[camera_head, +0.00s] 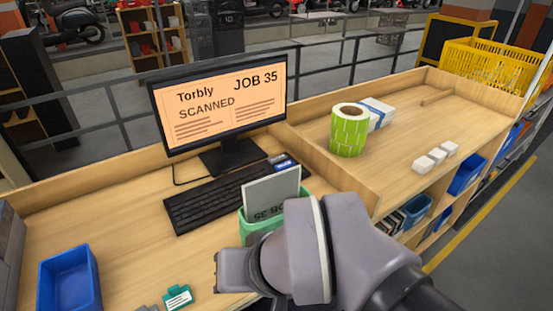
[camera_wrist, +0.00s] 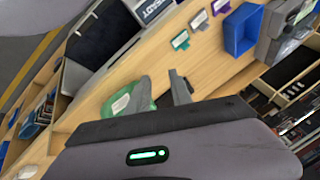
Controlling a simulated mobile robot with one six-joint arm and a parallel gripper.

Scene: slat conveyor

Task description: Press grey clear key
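I cannot make out a grey clear key in either view. A black keyboard (camera_head: 222,194) lies in front of the monitor, its single keys too small to tell apart. A small device with a blue face (camera_head: 284,161) sits at the keyboard's far right end. My gripper (camera_head: 230,271) is over the front of the bench, nearer the camera than the keyboard and beside a green holder (camera_head: 254,228). In the wrist view its two fingers (camera_wrist: 163,84) stand apart with nothing held between them. My wrist hides part of the bench.
The monitor (camera_head: 222,104) reads "Torbly JOB 35 SCANNED". A grey panel (camera_head: 271,192) stands in the green holder. A blue bin (camera_head: 69,279), a teal tag (camera_head: 178,297) and a grey machine (camera_head: 8,256) are at left. A green label roll (camera_head: 348,132) is at right behind a wooden divider.

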